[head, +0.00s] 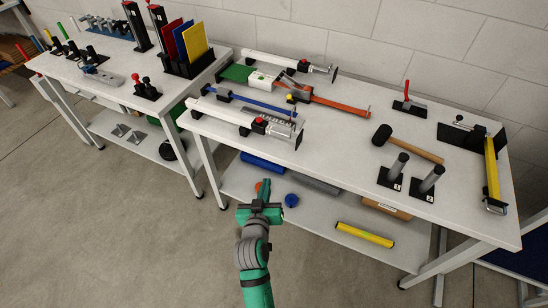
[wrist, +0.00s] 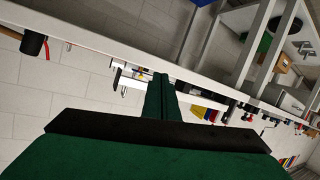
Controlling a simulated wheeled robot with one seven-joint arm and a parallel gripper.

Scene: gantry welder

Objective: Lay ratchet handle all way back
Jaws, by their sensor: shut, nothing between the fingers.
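On the right-hand table an orange strap (head: 335,103) runs from a grey and orange ratchet-like mechanism (head: 298,90), which I take to be the ratchet. It lies between two white clamp-like tools. A slanted bar on it may be the handle, but it is too small to tell its angle. My green gripper (head: 263,187) is in front of the table's front edge, well away from the ratchet and touching nothing. Its fingers are shut and empty, and also show in the wrist view (wrist: 160,95). I cannot make out the ratchet in the wrist view.
The white table (head: 340,150) also holds a black mallet (head: 382,135), two grey posts on black plates, a red-handled clamp (head: 407,103) and a yellow bar (head: 492,170). A lower shelf carries a yellow tube (head: 365,234). Open floor lies to the left of my arm.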

